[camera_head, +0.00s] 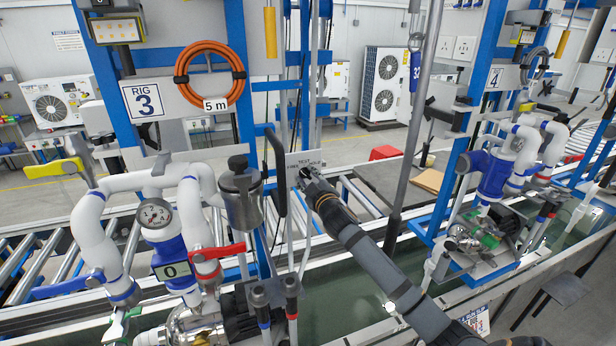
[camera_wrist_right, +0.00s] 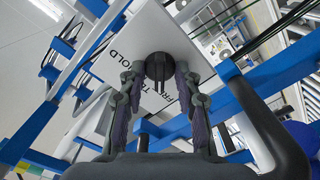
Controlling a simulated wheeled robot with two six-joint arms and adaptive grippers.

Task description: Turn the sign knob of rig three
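The sign of rig three (camera_head: 306,158) is a pale plate on the blue frame, right of the black handle. In the right wrist view the sign plate (camera_wrist_right: 150,28) fills the upper middle, with the words FREE and HOLD partly readable. The dark round sign knob (camera_wrist_right: 160,67) sits near its lower corner; which word it points to is unclear. My right gripper (camera_wrist_right: 157,74) is open, a finger on each side of the knob, with no clear grip on it. In the head view the right gripper (camera_head: 308,178) is at the sign and hides the knob. My left gripper is out of view.
The rig three label (camera_head: 144,101) and coiled orange hose (camera_head: 209,76) are left of the sign. White pipes with a gauge (camera_head: 155,214) and a metal canister (camera_head: 240,195) stand close by. A grey pole (camera_head: 413,130) rises right of my arm. Rig four (camera_head: 493,77) is farther right.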

